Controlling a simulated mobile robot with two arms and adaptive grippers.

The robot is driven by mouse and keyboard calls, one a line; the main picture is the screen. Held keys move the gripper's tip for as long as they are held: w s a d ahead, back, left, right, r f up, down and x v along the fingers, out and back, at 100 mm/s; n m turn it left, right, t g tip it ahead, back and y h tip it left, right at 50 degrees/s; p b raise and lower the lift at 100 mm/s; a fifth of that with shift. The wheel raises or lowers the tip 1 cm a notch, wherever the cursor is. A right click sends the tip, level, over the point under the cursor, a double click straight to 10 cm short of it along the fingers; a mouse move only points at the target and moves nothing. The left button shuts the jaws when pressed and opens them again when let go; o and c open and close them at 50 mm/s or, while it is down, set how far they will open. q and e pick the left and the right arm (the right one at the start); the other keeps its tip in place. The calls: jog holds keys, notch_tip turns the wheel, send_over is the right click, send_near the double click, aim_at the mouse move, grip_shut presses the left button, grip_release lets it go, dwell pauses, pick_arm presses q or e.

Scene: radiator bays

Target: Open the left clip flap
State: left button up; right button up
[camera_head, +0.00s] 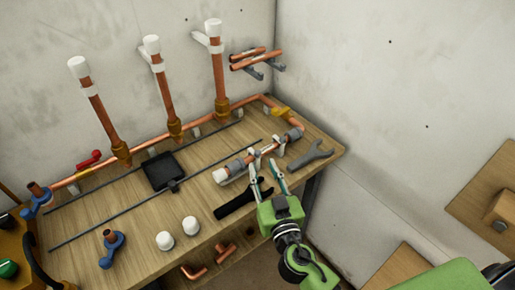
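A short copper pipe (240,165) with grey and white end fittings lies along the right part of the bench. White clips (254,153) sit around it near its middle; their flaps are too small to tell open from shut. My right gripper (264,170) is in front of the pipe. Its two fingers point up toward the clips and stand apart, with nothing visible between them. The fingertips are close to the pipe, and I cannot tell whether they touch it. They partly cover the clip area. My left gripper is not in view.
A black-handled tool (236,203) and a grey wrench (311,155) lie near the gripper. A black tray (162,173), thin dark rods and two white caps (191,225) are to the left. Upright copper pipes (218,75) stand at the wall. The bench (128,222) has bare patches in front.

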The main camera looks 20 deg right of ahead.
aim_at(259, 156)
jog(key=w+p, duration=0.1)
jog(key=w, duration=0.5)
jog(key=shift+w+d+p, duration=0.1)
jog(key=shift+w+p, duration=0.2)
jog(key=shift+w, duration=0.05)
grip_shut()
